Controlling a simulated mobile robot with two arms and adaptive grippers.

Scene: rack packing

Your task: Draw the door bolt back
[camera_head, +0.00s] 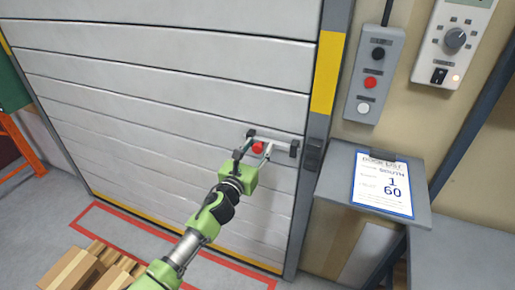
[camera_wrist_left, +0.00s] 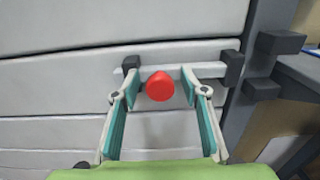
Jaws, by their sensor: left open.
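The door bolt (camera_head: 281,138) is a pale bar held by dark brackets on the grey slatted door (camera_head: 170,69), near its right edge. The bolt has a red knob (camera_head: 258,147). In the left wrist view the bolt (camera_wrist_left: 208,70) runs across the door and the red knob (camera_wrist_left: 160,87) sits between my fingertips. My left gripper (camera_head: 254,150) is open around the knob, with a gap visible on both sides. A dark bracket (camera_wrist_left: 281,42) is on the frame to the right. The bolt's right end shows at the right-hand dark guide. My right gripper is not in view.
A control box (camera_head: 374,75) with black, red and white buttons hangs right of the door frame. A sloped stand (camera_head: 337,180) with a paper sheet juts out below it.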

